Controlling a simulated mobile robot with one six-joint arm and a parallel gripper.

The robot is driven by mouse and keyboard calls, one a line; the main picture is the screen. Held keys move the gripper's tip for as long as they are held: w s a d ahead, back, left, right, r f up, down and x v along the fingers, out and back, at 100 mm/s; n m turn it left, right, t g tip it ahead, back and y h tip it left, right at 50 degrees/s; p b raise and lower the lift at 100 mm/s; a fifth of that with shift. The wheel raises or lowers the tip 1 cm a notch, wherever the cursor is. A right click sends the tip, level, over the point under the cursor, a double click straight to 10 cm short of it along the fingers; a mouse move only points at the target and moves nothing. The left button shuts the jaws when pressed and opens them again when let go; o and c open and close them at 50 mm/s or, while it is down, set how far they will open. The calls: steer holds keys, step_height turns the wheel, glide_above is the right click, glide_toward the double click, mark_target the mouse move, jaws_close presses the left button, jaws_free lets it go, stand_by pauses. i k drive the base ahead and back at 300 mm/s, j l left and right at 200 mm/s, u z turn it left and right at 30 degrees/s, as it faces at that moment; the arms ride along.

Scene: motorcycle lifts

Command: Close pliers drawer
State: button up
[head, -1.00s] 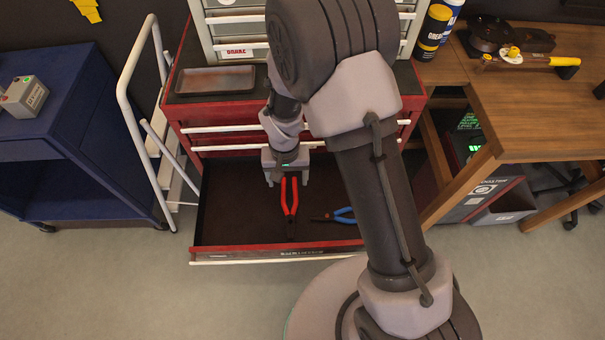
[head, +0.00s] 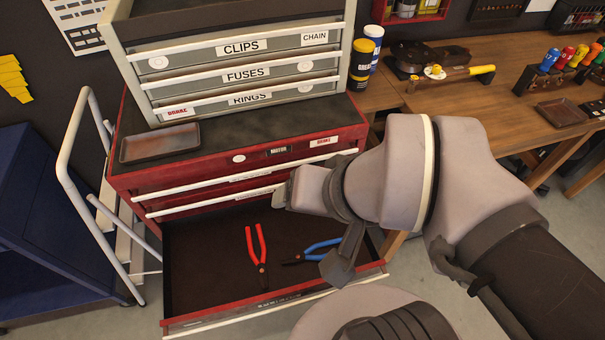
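The pliers drawer (head: 220,313) is the low red drawer of the cabinet and stands pulled out, with a pale handle strip along its front. Red-handled pliers (head: 257,250) lie on its dark floor, near the middle. Blue-handled pliers (head: 318,249) lie to their right, partly hidden by my arm. My gripper (head: 343,264) is over the right part of the drawer, near its front edge, and apart from the red pliers. It is seen from the side, partly behind my wrist, so its opening does not show clearly.
Two red drawers above are shut; a brown tray (head: 160,142) and a grey chest (head: 240,75) sit on the cabinet. A white rail frame (head: 68,165) and blue cart (head: 45,225) stand left. A wooden workbench (head: 440,105) stands right.

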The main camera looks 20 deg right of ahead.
mark_target(210, 274)
steer(key=k+j, duration=0.8)
steer(key=i+j+z, duration=0.05)
